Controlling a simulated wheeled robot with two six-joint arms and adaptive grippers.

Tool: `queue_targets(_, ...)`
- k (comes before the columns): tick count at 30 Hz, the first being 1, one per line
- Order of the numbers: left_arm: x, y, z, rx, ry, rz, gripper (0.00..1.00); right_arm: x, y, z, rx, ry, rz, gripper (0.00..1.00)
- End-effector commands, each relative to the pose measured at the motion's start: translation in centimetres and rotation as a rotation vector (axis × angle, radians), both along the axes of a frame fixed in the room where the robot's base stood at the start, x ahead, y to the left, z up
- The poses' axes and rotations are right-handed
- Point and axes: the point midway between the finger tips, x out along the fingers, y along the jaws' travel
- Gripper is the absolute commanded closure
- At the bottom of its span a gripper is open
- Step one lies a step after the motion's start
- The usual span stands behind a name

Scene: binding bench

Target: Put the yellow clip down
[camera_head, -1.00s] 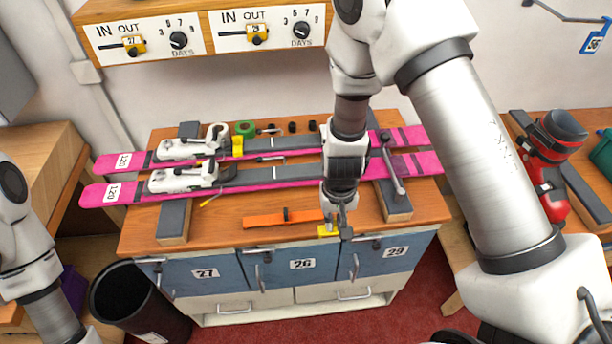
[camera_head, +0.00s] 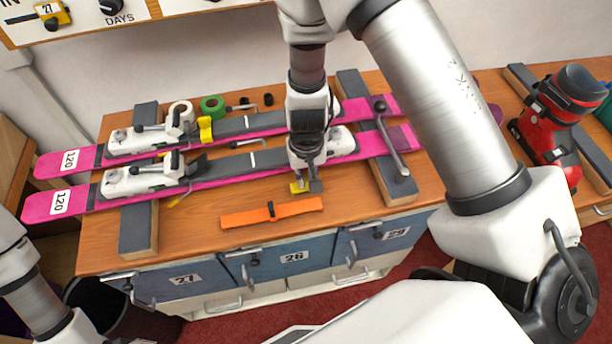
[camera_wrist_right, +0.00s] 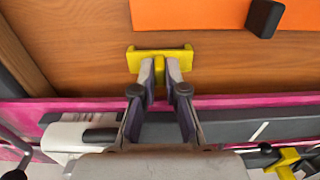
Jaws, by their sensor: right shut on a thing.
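My right gripper (camera_head: 308,184) is shut on a small yellow clip (camera_head: 298,188). The clip is over the wooden bench top, between the orange strap (camera_head: 245,217) and the front pink ski (camera_head: 235,178). In the right wrist view, the fingers (camera_wrist_right: 160,72) pinch the clip's stem, and its wide yellow bar (camera_wrist_right: 180,54) lies across beyond the tips. I cannot tell whether the clip touches the wood. A second yellow clip (camera_head: 205,128) stands on the rear ski, near its binding. Of my left arm only links show at the left edge; its gripper is out of view.
Two pink skis lie across grey-topped supports (camera_head: 139,230). A green tape roll (camera_head: 212,106) and small dark parts lie behind them. A lever (camera_head: 390,140) stands at the right support. A red boot (camera_head: 548,135) is further right. Bare wood surrounds the strap.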

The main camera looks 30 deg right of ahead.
Motion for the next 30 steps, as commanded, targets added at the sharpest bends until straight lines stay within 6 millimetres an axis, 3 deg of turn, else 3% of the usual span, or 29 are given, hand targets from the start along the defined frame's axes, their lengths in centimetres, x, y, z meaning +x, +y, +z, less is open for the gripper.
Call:
queue_targets(2, 0.0, 0.0, -0.5, 0.000, 0.000, 0.000, 1.00, 0.0, 0.0, -0.5, 0.000, 0.000, 0.000, 1.00)
queue_targets(3, 0.0, 0.0, -0.3, 0.000, 0.001, 0.000, 1.00, 0.0, 0.0, -0.3, 0.000, 0.000, 0.000, 0.74)
queue_targets(4, 0.0, 0.0, -0.2, 0.000, 0.001, 0.000, 1.00, 0.0, 0.0, -0.2, 0.000, 0.000, 0.000, 0.64)
queue_targets(13, 0.0, 0.0, -0.1, 0.000, 0.000, 0.000, 1.00, 0.0, 0.0, -0.1, 0.000, 0.000, 0.000, 0.64)
queue_targets(17, 0.0, 0.0, 0.4, 0.000, 0.000, 0.000, 1.00, 0.1, 0.0, 1.0, 0.000, -0.002, 0.001, 0.64)
queue_targets(30, 0.0, 0.0, -0.1, 0.000, 0.001, 0.000, 1.00, 0.1, 0.0, 10.9, 0.000, -0.005, 0.001, 0.64)
